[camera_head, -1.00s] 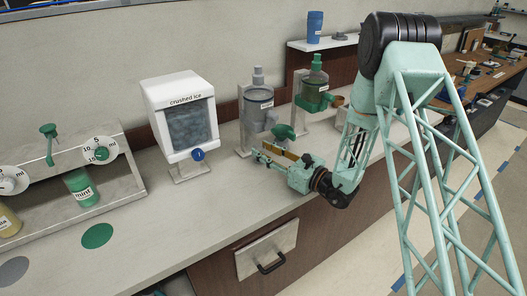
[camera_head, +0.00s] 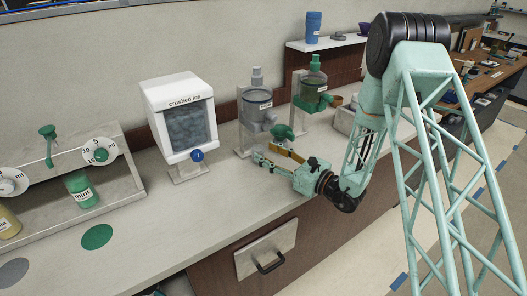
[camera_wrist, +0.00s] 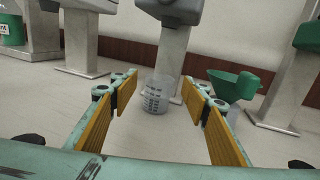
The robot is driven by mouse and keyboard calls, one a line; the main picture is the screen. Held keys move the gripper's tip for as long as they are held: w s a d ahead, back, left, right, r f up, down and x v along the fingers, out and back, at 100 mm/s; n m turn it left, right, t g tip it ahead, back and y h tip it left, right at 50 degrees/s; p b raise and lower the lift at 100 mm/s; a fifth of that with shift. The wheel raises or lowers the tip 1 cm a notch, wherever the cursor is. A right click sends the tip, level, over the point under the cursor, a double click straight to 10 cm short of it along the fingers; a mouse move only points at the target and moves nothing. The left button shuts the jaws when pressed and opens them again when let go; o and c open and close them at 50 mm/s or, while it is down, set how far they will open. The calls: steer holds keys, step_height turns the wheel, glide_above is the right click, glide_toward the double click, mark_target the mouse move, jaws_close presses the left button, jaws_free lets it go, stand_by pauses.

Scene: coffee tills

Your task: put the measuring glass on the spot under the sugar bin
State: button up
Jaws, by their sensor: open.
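The clear measuring glass (camera_wrist: 155,98) with dark markings stands upright on the counter in the wrist view, at the foot of a grey dispenser stand (camera_wrist: 180,45). My gripper (camera_wrist: 159,88) is open and empty, its yellow-padded fingers to the left and right of the line to the glass. I cannot tell whether the fingertips reach beside it. In the head view my gripper (camera_head: 267,154) is low over the counter, in front of a grey-bodied bin (camera_head: 256,108). The glass cannot be made out there. Bin labels are too small to read, so I cannot tell which is sugar.
A green scoop-shaped piece (camera_wrist: 234,86) is close to the right finger. The crushed ice dispenser (camera_head: 182,115) stands left of the grey bin; a green bin (camera_head: 314,90) stands right. Green (camera_head: 97,236) and grey (camera_head: 14,271) discs lie on otherwise clear counter at left.

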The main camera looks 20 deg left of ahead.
steer(key=shift+p+v, duration=0.5)
steer(key=shift+v, duration=4.1)
steer(key=shift+s+r, duration=0.1)
steer(key=s+r+n+g+h, duration=0.1)
steer(key=s+r+n+g, duration=0.85)
steer(key=s+r, duration=1.1)
steer(key=s+d+r+n+g+h, duration=0.1)
steer(key=s+d+r+n+h, duration=0.25)
steer(key=s, duration=0.35)
steer(key=s+d+r+n+h, duration=0.25)
steer(key=s+d, duration=0.25)
steer(key=s, duration=0.3)
steer(key=s+d+r+n+t+h, duration=0.2)
steer(key=s+d, duration=0.4)
steer(key=d, duration=0.8)
steer(key=s+d+r+n+t+h, duration=0.2)
steer(key=s+d+n+t+h, duration=0.2)
steer(key=d, duration=1)
steer(key=s+t+h, duration=0.1)
steer(key=s+h, duration=0.1)
steer(key=h, duration=0.1)
steer(key=shift+s+n+h, duration=0.25)
steer(key=shift+n+h, duration=0.05)
steer(key=shift+n, duration=0.05)
